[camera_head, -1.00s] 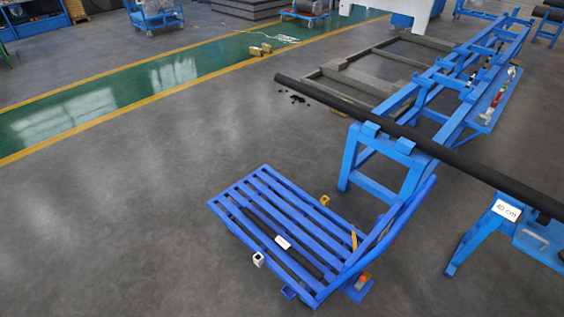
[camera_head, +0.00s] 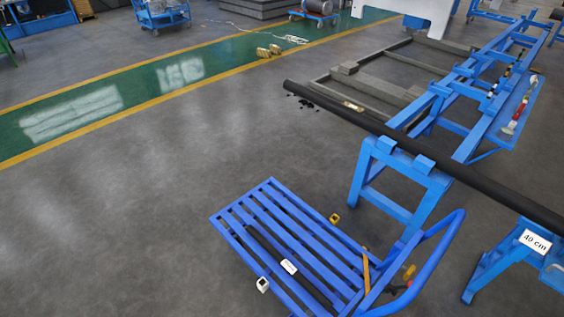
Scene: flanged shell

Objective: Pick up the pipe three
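A long black pipe (camera_head: 480,183) lies slantwise across blue stands, from the upper middle to the right edge, where it leaves the picture. A shorter dark bar (camera_head: 264,244), possibly a pipe, lies along the slats of a blue trolley (camera_head: 258,190), with a small white label (camera_head: 289,266) on it. The label is too small to read, so I cannot tell which piece is pipe three. Neither of my grippers is in view.
A blue stand (camera_head: 362,172) holds the long pipe; another at right carries a "40 cm" sign (camera_head: 536,241). A long blue frame (camera_head: 480,85) runs to the back right. The grey floor at left is clear.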

